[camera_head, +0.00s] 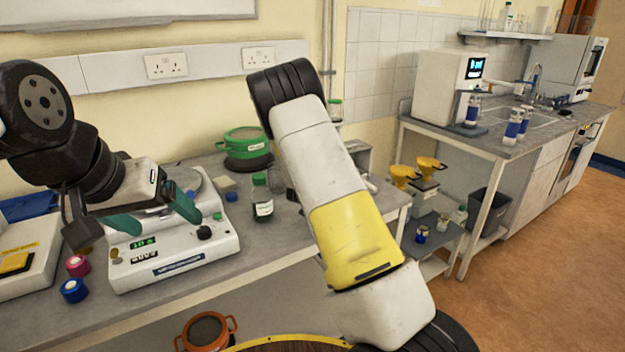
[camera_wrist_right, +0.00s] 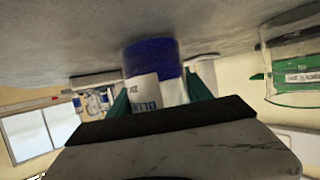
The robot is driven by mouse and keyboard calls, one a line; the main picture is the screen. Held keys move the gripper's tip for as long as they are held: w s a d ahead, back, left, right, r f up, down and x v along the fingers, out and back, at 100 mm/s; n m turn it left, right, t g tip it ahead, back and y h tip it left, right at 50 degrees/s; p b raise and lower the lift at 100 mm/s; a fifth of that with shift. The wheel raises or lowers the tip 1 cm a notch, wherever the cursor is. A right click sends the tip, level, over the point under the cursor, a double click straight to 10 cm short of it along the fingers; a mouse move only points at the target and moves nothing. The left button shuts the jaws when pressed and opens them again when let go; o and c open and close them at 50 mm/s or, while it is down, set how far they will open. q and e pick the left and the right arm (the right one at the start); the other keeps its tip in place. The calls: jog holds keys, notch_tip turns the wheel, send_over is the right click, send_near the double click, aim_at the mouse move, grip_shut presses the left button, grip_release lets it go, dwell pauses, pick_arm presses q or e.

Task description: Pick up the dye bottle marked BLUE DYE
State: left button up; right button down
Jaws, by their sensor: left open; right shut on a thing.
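The dye bottle (camera_wrist_right: 147,92) shows in the right wrist view, with a white label on which BLUE can be read and a solid blue end (camera_wrist_right: 150,57) toward the grey surface at the top of that picture. My right gripper (camera_wrist_right: 158,100) is shut on it, green fingertips on either side. I cannot tell whether the bottle touches the surface. In the head view my right forearm crosses the middle, and its gripper and the bottle are hidden. My left gripper (camera_head: 155,212) is open and empty over the white balance (camera_head: 172,258), its green fingertips apart.
A pink-topped container (camera_head: 77,265) and a blue-topped container (camera_head: 73,290) stand left of the balance. A green-capped bottle (camera_head: 262,200) and a green pot (camera_head: 244,146) stand right of it. An orange pot (camera_head: 206,331) is below the bench. A second bench is at right.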

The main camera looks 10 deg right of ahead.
jog(key=shift+r, duration=0.15)
jog(key=shift+r, duration=1.5)
jog(key=shift+s+a+r, duration=0.1)
jog(key=shift+s, duration=0.2)
jog(key=s+a, duration=0.1)
jog(key=s, duration=0.4)
jog(key=s+a+r, duration=0.1)
jog(key=s, duration=0.4)
jog(key=s+a, duration=0.1)
jog(key=s, duration=0.3)
jog(key=shift+s+a+r, duration=0.2)
jog(key=shift+s+a, duration=0.15)
jog(key=shift+s, duration=0.05)
dwell(0.3)
